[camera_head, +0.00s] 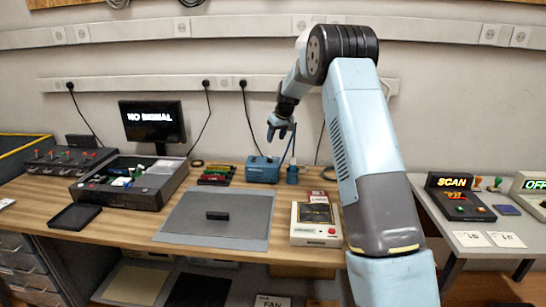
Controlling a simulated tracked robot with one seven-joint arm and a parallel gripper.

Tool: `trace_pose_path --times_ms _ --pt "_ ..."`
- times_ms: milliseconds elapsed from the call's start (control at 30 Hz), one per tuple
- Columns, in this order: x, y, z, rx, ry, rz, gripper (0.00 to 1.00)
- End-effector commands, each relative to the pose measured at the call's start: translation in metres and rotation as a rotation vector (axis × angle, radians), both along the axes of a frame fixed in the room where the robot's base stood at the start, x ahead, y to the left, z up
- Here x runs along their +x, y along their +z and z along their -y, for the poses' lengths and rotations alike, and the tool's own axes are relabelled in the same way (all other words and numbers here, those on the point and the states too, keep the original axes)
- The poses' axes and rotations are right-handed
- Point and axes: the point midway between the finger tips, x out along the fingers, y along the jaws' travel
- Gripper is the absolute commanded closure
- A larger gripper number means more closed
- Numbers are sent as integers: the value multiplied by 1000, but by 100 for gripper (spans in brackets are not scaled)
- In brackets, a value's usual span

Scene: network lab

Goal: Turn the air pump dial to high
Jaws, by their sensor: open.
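A blue box (262,170), which looks like the air pump, stands at the back of the wooden bench against the wall. A small blue cylindrical part (292,175) stands just right of it, with a thin blue line rising beside it. The dial is too small to make out, so its setting cannot be read. My gripper (281,134) hangs above and slightly right of the blue box, pointing down. Its fingers are open and empty, and it appears apart from the box.
A grey mat (190,228) with a small black block (217,215) lies in front. A cream device (315,236) stands right of it, and a dark parts case (155,200) left. A monitor (152,121) and hanging cables are behind. My arm covers the bench's right end.

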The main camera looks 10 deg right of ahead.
Motion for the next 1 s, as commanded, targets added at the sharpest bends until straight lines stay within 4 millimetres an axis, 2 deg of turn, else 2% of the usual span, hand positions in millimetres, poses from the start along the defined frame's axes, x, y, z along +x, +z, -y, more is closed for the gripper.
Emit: trace_pose_path --times_ms 533,733,1000 --pt "32 -88 -13 0 -1 -3 46" --pt "40 -106 -16 -1 -1 -1 46" --pt "42 -112 -17 -1 -1 0 46"
